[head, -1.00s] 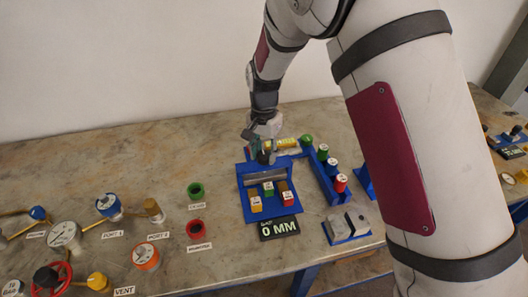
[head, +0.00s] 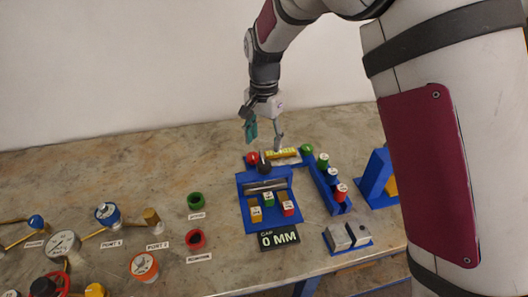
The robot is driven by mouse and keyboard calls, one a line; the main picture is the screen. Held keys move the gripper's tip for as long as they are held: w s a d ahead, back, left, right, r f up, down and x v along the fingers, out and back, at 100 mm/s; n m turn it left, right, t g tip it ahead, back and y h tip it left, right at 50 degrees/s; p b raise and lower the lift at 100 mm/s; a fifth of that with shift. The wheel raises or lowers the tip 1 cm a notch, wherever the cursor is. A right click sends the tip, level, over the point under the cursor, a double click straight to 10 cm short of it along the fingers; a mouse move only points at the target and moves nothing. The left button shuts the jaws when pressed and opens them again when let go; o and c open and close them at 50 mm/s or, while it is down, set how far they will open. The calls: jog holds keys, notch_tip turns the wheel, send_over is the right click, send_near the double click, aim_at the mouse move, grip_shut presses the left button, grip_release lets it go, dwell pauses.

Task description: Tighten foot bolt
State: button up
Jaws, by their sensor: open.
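My gripper (head: 265,140) hangs open and empty above the back of a blue fixture (head: 246,212), fingers spread and pointing down. Below it at the fixture's back edge are a red round knob (head: 252,158) and a black knob (head: 264,167). A grey metal cylinder (head: 265,186) lies across the fixture. I cannot tell which part is the foot bolt. The gripper appears apart from all of these.
A blue rack (head: 328,193) of coloured cylinders stands right. A display (head: 279,238) reads 0 MM. Table between is clear.

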jog(key=shift+r, duration=1.55)
jog(key=s+d+r+n+t+y, duration=0.1)
jog(key=s+d+r+n+t, duration=0.1)
jog(key=s+d+r, duration=1)
jog(key=s+d+n+t, duration=0.1)
jog(key=s+d+n, duration=0.1)
jog(key=s+d, duration=0.3)
jog(key=s+d+r+n+t+h, duration=0.1)
jog(key=s+d, duration=0.4)
jog(key=s, duration=0.7)
jog(key=shift+s+d+n+t, duration=0.15)
jog(key=shift+s+n+t, duration=0.05)
jog(key=shift+n+t, duration=0.25)
jog(key=shift+r, duration=0.1)
